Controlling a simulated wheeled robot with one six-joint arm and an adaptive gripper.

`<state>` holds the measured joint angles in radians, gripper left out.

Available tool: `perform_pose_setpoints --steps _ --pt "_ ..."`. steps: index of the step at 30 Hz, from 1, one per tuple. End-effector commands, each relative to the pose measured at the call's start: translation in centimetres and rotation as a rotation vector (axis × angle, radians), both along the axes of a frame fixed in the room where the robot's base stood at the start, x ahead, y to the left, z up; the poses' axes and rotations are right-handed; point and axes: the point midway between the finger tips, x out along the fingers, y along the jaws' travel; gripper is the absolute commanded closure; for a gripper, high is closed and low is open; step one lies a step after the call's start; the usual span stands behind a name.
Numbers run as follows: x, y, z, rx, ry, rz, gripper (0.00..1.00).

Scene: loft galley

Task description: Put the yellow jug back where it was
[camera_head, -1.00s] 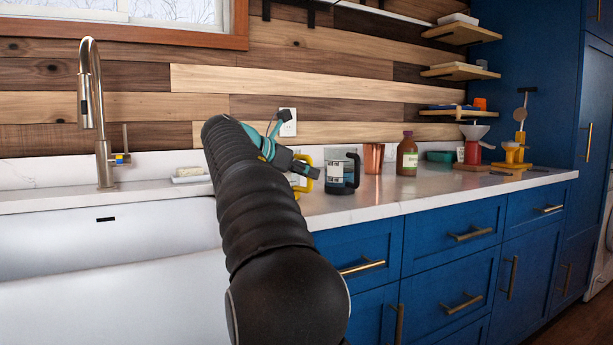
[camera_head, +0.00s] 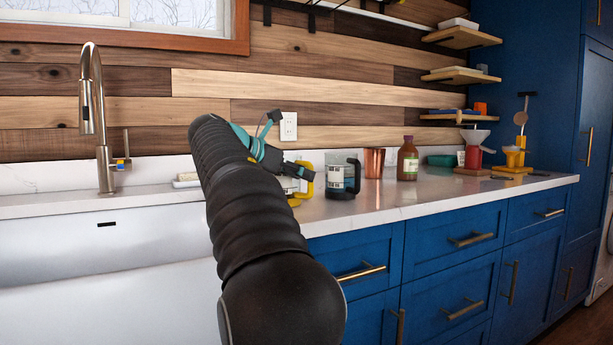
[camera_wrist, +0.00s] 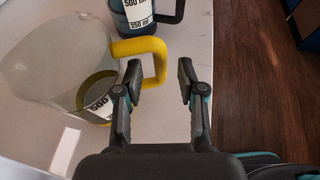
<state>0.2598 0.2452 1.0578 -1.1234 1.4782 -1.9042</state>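The yellow jug is a clear vessel (camera_wrist: 62,62) with a thick yellow handle (camera_wrist: 150,47). It stands on the counter, upright as far as I can tell. In the head view its handle (camera_head: 307,181) shows just left of the dark jug, while my arm and gripper hide most of its body. My gripper (camera_wrist: 160,66) is open, with the outer bend of the handle at the mouth between its fingertips. I see no grip on it. In the head view my gripper (camera_head: 302,177) is over the jug.
A dark jug (camera_head: 342,176) with a black handle stands close to the right. Beyond it are a copper cup (camera_head: 374,163) and a brown bottle (camera_head: 407,160). The sink (camera_head: 100,250) and faucet (camera_head: 97,120) are left. The counter's front strip (camera_head: 430,200) is clear.

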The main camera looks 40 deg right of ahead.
Motion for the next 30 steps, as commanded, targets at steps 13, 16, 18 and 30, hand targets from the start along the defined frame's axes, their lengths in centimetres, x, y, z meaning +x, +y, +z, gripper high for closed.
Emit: perform_pose_setpoints --steps 13,16,18,30 --pt "0.3 7.4 3.3 0.0 -0.001 0.001 0.6" --pt "0.3 8.1 3.5 0.0 -0.001 0.0 0.6" --pt "0.3 8.3 3.6 0.0 -0.001 -0.001 0.6" --pt "0.1 8.5 3.5 0.008 -0.013 0.002 0.6"
